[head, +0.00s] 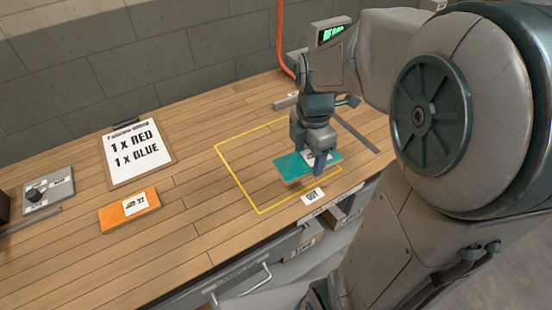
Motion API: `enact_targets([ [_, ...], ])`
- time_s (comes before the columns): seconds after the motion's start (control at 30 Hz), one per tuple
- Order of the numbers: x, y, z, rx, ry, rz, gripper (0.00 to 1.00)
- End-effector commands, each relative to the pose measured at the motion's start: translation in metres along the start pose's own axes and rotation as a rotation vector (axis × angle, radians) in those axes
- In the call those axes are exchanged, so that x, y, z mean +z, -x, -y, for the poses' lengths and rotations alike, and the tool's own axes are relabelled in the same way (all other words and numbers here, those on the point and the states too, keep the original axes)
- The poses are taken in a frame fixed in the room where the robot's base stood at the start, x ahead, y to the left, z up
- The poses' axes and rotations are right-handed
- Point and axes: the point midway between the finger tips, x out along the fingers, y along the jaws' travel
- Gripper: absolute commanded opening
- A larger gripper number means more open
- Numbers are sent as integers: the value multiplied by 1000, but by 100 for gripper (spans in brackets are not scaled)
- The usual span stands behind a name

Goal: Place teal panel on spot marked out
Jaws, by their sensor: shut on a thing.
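The teal panel (289,166) is a flat board with a white label, partly hidden by my gripper. My gripper (314,164) is shut on the panel near its right part. The marked spot is a yellow outline (239,180) on the wooden bench, with a white "OUT" label (312,197) at its front edge. The panel is over the front right part of the outlined area. Whether it touches the bench or hangs just above it, I cannot tell. My arm hides part of the outline's right side.
An orange panel (113,217) with a white label lies on the bench (190,240) at the left. A clipboard (121,170) reads "1 x RED, 1 x BLUE". A grey device with a knob (48,194) sits at far left. A drawer handle (243,284) projects below the bench's front edge.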

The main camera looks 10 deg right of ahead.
Motion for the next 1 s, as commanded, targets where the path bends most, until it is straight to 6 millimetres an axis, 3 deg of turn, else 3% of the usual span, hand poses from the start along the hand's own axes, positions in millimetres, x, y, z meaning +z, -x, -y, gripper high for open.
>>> enact_targets([
  [0.27,-1,0,4,-1,95,-4,35],
  [0.8,-9,-50,-81,-3,96,-4,35],
  [1.0,-11,-64,-104,0,95,-3,35],
])
